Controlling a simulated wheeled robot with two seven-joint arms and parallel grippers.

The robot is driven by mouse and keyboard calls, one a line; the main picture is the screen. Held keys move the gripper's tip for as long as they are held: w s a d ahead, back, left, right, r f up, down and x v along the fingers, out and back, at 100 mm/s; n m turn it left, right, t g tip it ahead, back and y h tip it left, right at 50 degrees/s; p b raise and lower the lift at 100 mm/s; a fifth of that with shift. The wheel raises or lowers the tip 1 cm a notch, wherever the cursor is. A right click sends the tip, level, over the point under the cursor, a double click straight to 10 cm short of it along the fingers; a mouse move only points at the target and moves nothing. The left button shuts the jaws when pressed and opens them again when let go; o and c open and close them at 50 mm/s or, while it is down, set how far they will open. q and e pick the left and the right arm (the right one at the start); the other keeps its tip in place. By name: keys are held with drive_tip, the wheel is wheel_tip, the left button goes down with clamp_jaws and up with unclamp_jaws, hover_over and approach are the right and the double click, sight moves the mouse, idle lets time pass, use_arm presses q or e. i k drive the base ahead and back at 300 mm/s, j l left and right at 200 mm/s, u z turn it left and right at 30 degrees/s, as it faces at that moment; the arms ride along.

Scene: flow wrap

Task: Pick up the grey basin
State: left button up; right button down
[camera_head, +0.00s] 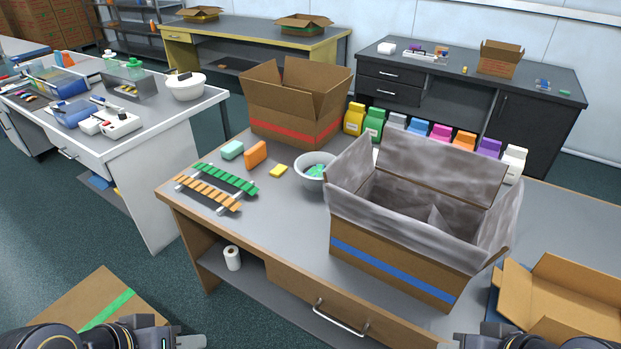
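The grey basin (307,184) is a small round bowl. It stands upright on the grey-topped table, left of the large lined box, with something green inside it. My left gripper (186,340) is at the bottom left edge of the head view, low in front of the table and far from the basin. It is partly cut off, so its opening cannot be told. My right gripper (446,345) barely shows at the bottom edge, also apart from the basin. Its opening cannot be told either.
A large grey-lined box (393,259) with a blue stripe stands right of the basin. A red-striped box (290,127) is behind it. The tabletop in front is clear.

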sight(309, 167)
drive_tip(key=i+j, duration=1.45)
drive_tip(key=k+j+u, duration=0.05)
drive_tip(key=j, duration=0.1)
